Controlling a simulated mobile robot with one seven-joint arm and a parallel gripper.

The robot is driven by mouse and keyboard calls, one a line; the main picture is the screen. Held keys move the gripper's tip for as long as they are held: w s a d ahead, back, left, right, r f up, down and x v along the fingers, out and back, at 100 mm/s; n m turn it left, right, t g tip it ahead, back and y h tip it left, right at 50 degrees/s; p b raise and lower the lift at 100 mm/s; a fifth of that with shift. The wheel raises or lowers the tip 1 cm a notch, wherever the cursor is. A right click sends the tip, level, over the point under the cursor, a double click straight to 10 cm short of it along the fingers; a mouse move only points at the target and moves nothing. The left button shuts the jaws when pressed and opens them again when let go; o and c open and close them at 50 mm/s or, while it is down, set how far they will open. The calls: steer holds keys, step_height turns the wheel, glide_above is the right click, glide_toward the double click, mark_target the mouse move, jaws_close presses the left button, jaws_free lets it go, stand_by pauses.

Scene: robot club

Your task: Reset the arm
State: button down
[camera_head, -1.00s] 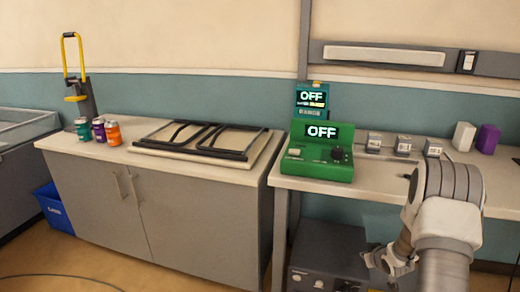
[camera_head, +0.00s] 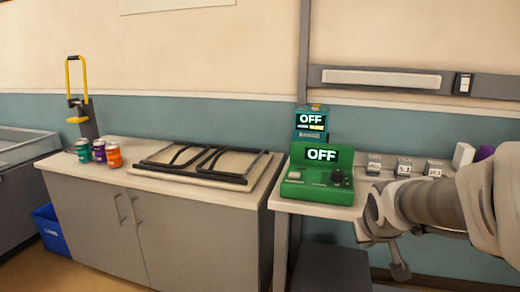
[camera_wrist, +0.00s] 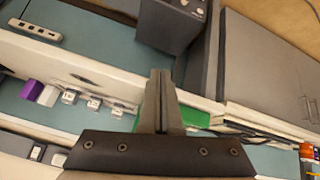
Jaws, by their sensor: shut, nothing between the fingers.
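My gripper (camera_wrist: 159,82) shows in the wrist view with its two fingers together and nothing between them. In the head view my arm reaches in from the right edge, in front of the right-hand bench. The gripper end there points downward at the lower right, and its fingertips are hard to make out. In the wrist view the fingers overlap the view of a green device. They appear apart from the bench and everything on it.
The left counter holds several cans (camera_head: 99,150) and a black-framed panel (camera_head: 205,163). A blue bin (camera_head: 50,231) stands on the floor.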

steer(key=s+a+r+y, duration=0.1)
steer(key=s+a, duration=0.2)
steer(key=s, duration=0.4)
steer(key=s+a+r+g, duration=0.1)
steer(key=s+a+r, duration=0.15)
steer(key=s, duration=0.35)
steer(key=s+a+r+y, duration=0.1)
steer(key=s+a, duration=0.3)
steer(key=s, duration=0.3)
step_height(320, 180, up, 25)
steer(key=p, duration=2.6)
steer(key=shift+w+d, duration=0.2)
steer(key=shift+w, duration=0.25)
